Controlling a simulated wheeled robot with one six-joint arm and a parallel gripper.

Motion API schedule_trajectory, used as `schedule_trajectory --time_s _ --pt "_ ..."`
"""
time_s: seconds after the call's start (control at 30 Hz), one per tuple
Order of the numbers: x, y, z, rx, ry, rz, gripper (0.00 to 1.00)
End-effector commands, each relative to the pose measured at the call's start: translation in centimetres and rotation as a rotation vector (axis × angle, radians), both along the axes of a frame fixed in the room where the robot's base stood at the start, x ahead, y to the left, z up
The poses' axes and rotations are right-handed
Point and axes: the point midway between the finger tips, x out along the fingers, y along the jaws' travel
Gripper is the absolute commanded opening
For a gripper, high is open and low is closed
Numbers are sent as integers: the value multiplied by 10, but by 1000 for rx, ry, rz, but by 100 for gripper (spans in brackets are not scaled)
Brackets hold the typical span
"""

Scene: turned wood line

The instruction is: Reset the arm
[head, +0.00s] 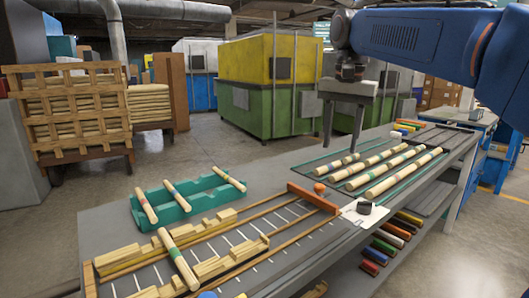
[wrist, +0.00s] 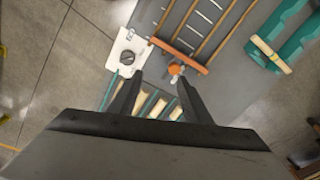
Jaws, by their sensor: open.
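My gripper (head: 343,134) hangs from my blue arm above the far part of the grey workbench (head: 100,224). Its two fingers point down and stand apart with nothing between them. In the wrist view my gripper (wrist: 158,92) is also open and empty, high over the bench. Below it show an orange ball (wrist: 174,69), a white plate with a dark round knob (wrist: 127,57) and the ends of several wooden spindles. In the head view the spindles (head: 403,173) lie in a row on the bench to the right, beneath and beside my gripper.
A green cradle (head: 186,202) holds several short turned rods. A slatted frame (head: 190,245) carries wood pieces and one long rod lying across it. Coloured blocks (head: 385,246) lie on the lower shelf. Green and yellow machines (head: 267,90) and a wood rack (head: 70,110) stand behind. Floor is clear at right.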

Motion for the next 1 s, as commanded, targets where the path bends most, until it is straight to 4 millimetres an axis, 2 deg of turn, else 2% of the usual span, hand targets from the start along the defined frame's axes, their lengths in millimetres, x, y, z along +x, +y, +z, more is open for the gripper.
schedule_trajectory --time_s 0.03,0.27,0.47,0.8,1.0 --pt "-15 -6 -8 0 -15 21 44" --pt "-69 -27 -54 -11 -89 139 44" --pt "-119 -43 -104 -31 -152 241 44" --pt "-201 -63 -204 -87 -257 411 44" --pt "-240 -70 -261 -124 -306 493 44"
